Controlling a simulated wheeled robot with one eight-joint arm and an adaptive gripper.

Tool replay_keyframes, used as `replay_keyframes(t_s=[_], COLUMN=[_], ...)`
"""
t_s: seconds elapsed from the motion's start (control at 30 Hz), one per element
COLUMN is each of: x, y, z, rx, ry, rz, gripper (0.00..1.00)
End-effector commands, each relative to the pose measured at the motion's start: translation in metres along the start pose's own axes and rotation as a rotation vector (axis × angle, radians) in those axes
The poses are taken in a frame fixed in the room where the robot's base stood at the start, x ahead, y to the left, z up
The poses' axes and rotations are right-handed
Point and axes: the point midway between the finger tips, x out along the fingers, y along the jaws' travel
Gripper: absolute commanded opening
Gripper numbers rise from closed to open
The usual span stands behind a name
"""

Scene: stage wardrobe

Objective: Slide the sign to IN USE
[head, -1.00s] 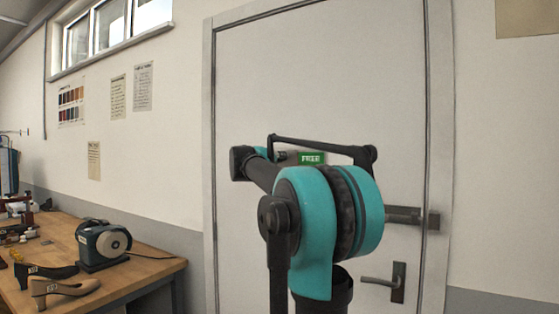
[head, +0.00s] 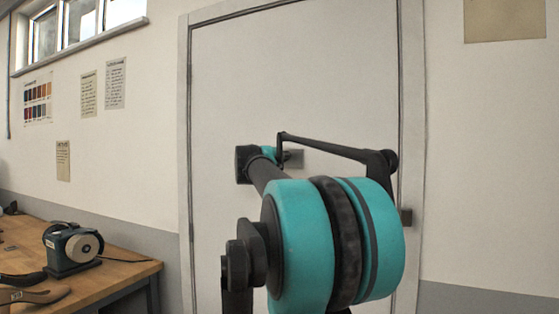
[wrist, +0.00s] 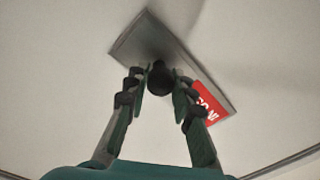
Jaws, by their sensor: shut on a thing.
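The sign is a grey metal plate on the white door (head: 300,80). In the wrist view the plate (wrist: 133,45) lies tilted, with a dark round knob (wrist: 160,76) near its middle. My gripper (wrist: 160,88) is shut on the knob, one finger on each side. A red panel with white letters (wrist: 208,104) shows to the right of the knob, partly covered by my right finger, so its lettering is only partly legible. In the head view a small grey part of the sign (head: 296,158) shows behind my arm; my gripper is hidden there.
My arm covers the door's lower middle. The door around the plate is bare.

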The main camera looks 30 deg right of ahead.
Motion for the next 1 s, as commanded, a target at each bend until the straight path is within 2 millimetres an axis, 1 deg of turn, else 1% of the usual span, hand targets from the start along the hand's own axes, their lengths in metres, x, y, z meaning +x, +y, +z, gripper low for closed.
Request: replay_keyframes(t_s=[0.03, 0.07, 0.23, 0.53, 0.67, 0.77, 1.0], x=[0.0, 0.0, 0.0, -0.001, -0.011, -0.026, -0.076], y=[0.002, 0.002, 0.002, 0.001, 0.001, 0.001, -0.001], z=[0.002, 0.002, 0.002, 0.001, 0.001, 0.001, 0.0], rx=[0.0, 0.0, 0.0, 0.0, 0.0, 0.0, 0.0], ry=[-0.004, -0.005, -0.004, -0.003, -0.002, -0.001, 0.0], rz=[0.006, 0.006, 0.006, 0.004, 0.002, 0.001, 0.0], gripper=[0.0, 0.25, 0.46, 0.46, 0.46, 0.46, 0.46])
